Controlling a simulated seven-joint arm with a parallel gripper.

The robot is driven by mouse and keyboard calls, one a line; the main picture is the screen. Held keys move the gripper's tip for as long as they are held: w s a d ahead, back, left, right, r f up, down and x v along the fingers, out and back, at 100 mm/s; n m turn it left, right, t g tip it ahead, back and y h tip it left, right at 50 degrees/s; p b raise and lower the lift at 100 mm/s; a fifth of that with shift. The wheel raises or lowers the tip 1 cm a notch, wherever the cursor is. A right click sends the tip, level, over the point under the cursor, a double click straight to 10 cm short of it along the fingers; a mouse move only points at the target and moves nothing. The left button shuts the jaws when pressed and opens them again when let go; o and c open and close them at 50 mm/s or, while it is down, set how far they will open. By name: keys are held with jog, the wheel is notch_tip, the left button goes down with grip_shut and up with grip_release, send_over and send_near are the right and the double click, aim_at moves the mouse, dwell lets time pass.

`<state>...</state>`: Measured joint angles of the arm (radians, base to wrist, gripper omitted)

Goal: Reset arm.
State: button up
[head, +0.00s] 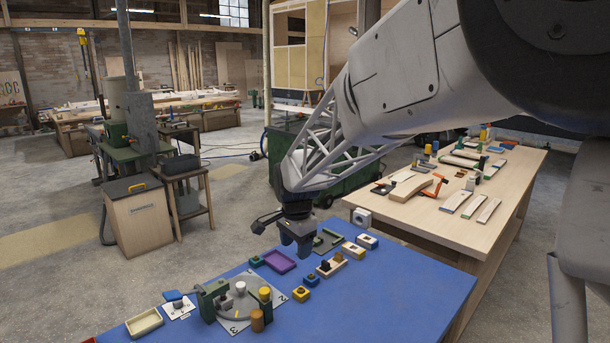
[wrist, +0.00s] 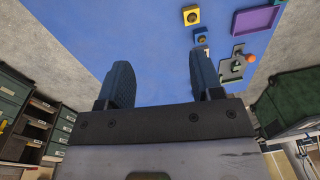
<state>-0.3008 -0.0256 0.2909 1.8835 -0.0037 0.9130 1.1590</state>
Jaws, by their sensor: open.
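My gripper (head: 298,247) hangs from my arm above the far edge of a blue-topped table (head: 380,292). In the wrist view my gripper (wrist: 163,85) shows two dark fingers spread apart with nothing between them. The fingers point over the blue surface. The purple tray also shows in the wrist view (wrist: 256,19), with a yellow block (wrist: 191,16) nearby.
A grey plate with a dial (head: 250,303) and a cream tray (head: 145,321) stand at the front left of the table. A wooden workbench (head: 420,216) with tools and boards adjoins at right. A green cabinet (head: 345,185) stands behind. The table's right front is clear.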

jog(key=s+d+r+n, duration=0.3)
jog(key=s+d+r, duration=0.2)
jog(key=s+d, duration=0.35)
jog(key=s+d+n, duration=0.3)
jog(key=s+d, duration=0.3)
jog(key=s, duration=0.8)
jog(key=s+d+n+t, duration=0.1)
jog(key=s+d+n, duration=0.2)
jog(key=s, duration=1.1)
jog(key=d+f, duration=0.1)
jog(key=d, duration=0.2)
jog(key=shift+d+n+t, duration=0.15)
jog(key=shift+n+t, duration=0.15)
